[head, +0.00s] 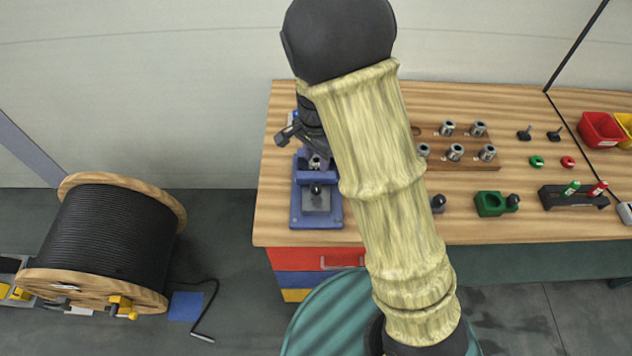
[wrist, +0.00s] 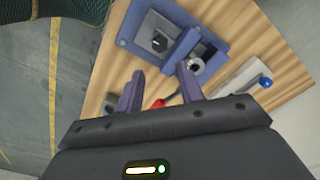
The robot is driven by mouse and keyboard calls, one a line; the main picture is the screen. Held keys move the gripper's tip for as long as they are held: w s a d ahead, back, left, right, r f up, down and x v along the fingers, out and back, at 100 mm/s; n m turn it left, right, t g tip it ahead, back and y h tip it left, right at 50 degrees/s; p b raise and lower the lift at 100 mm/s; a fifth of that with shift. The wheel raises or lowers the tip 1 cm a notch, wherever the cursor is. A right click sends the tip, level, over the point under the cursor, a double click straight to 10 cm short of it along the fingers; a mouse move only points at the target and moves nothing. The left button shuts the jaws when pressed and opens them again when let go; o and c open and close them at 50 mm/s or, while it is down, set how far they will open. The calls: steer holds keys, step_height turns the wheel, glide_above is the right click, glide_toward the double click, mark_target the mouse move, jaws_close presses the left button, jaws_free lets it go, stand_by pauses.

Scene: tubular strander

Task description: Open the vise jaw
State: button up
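The blue vise (head: 297,212) stands at the left end of the wooden bench. It has a grey plate with a black knob on its near side and an upright blue jaw block behind. In the wrist view the vise (wrist: 135,22) lies beyond my fingertips, with the blue jaw bar (wrist: 183,47) and a round metal part (wrist: 196,66) beside it. My gripper (wrist: 160,75) is open, with nothing between its two fingers. The right fingertip looks close to the round metal part; I cannot tell whether they touch. In the head view my arm partly hides the vise's far side.
A grey block with a blue-knobbed lever (wrist: 265,82) and a red piece (wrist: 157,104) lie near the fingers. Right of my arm are a wooden rack (head: 478,160) of metal collets, a green block (head: 489,204) and red bin (head: 600,129). A cable reel (head: 105,245) stands left.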

mark_target(316, 187)
step_height(316, 187, down, 12)
steer(key=shift+r+p, duration=0.2)
steer(key=shift+p, duration=0.4)
jaws_close()
